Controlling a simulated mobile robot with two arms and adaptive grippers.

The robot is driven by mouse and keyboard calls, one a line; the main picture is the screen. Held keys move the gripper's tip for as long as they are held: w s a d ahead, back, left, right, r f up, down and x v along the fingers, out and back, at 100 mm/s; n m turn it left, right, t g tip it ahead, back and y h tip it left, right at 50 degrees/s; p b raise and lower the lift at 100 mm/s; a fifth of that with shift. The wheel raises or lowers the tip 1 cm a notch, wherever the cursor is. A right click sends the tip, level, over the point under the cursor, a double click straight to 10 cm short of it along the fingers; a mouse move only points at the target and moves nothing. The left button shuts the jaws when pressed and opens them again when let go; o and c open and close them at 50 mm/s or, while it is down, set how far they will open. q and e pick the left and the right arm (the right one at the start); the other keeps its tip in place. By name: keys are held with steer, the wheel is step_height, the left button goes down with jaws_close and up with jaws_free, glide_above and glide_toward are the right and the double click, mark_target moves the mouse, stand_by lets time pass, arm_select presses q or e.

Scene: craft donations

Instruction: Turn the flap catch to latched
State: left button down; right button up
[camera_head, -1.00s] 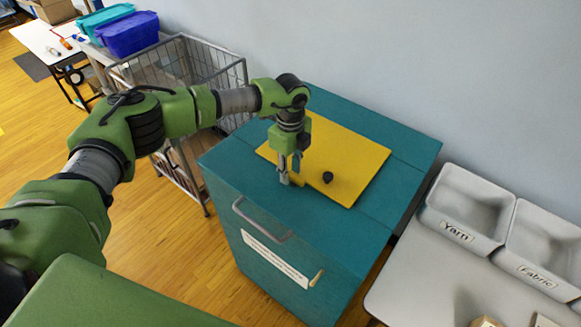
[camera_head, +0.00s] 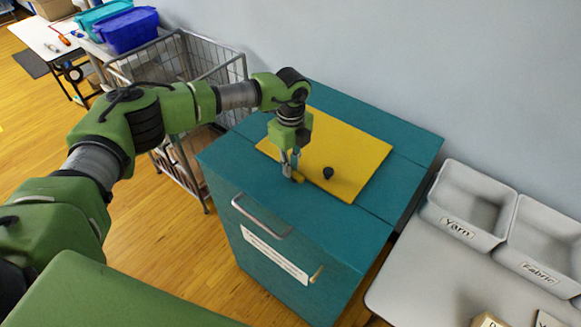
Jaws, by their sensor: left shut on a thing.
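A teal donation cabinet (camera_head: 335,232) has a yellow flap (camera_head: 352,150) on its top, lying flat, with a black knob (camera_head: 328,173) near its front edge. A small yellow catch (camera_head: 299,178) sits at the flap's front left edge. My left gripper (camera_head: 292,174) points down and is shut on the catch. The fingers hide part of the catch, so its exact angle is hard to tell. My right gripper is not in view.
A metal handle (camera_head: 260,218) and a white label are on the cabinet front. A wire cart (camera_head: 243,68) stands behind left. Grey bins labelled Yarn (camera_head: 458,229) and Fabric (camera_head: 537,273) sit on a table at the right.

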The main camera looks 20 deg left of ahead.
arm_select(q)
steer(key=m+b, duration=0.3)
steer(key=m, duration=0.1)
steer(key=shift+w+d+f+b, duration=0.2)
steer(key=shift+w+b, duration=0.05)
steer(key=shift+b, duration=0.15)
steer(key=m+b, duration=0.3)
steer(key=m, duration=0.1)
steer(key=shift+w+d+m+b, duration=0.1)
steer(key=shift+d+m+b, duration=0.1)
steer(key=shift+m+b, duration=0.2)
steer(key=m+b, duration=0.2)
steer(key=m, duration=0.1)
steer(key=m+b, duration=0.1)
steer(key=shift+d+r+m, duration=0.1)
steer(key=shift+d+m, duration=0.15)
steer(key=shift+m, duration=0.05)
steer(key=shift+d+r+m+b, duration=0.15)
steer(key=shift+m+b, duration=0.6)
steer(key=shift+m, duration=0.85)
steer(key=c, duration=2.1)
jaws_free()
